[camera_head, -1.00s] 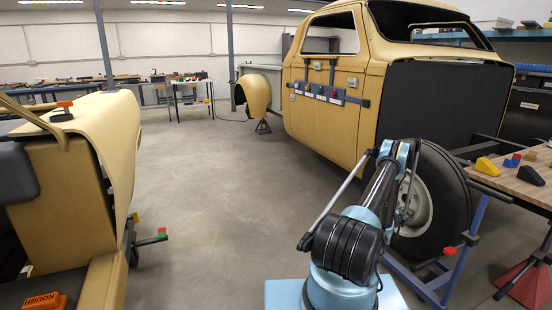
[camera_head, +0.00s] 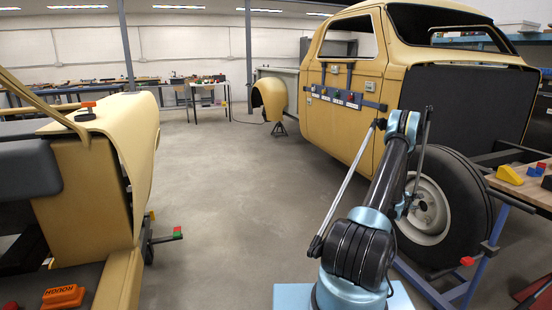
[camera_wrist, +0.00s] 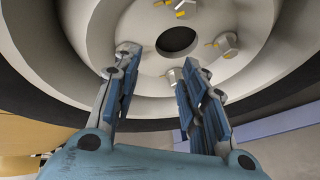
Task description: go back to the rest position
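My gripper (camera_wrist: 160,85) shows in the wrist view with its two blue-grey fingers spread apart. Nothing is between the fingers. Beyond them is the pale hub (camera_wrist: 250,35) of a wheel with a dark centre hole and several bolts. I cannot tell whether the fingers touch it. In the head view my arm (camera_head: 375,220) rises in front of the truck's wheel (camera_head: 465,205). The gripper itself is hidden in that view.
The tan truck shell (camera_head: 345,125) stands at the right. Another tan shell (camera_head: 95,200) is at the left, with an orange block (camera_head: 63,296) on it. A workbench (camera_head: 530,190) with coloured blocks is at the right edge. The floor (camera_head: 225,210) between the shells is clear.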

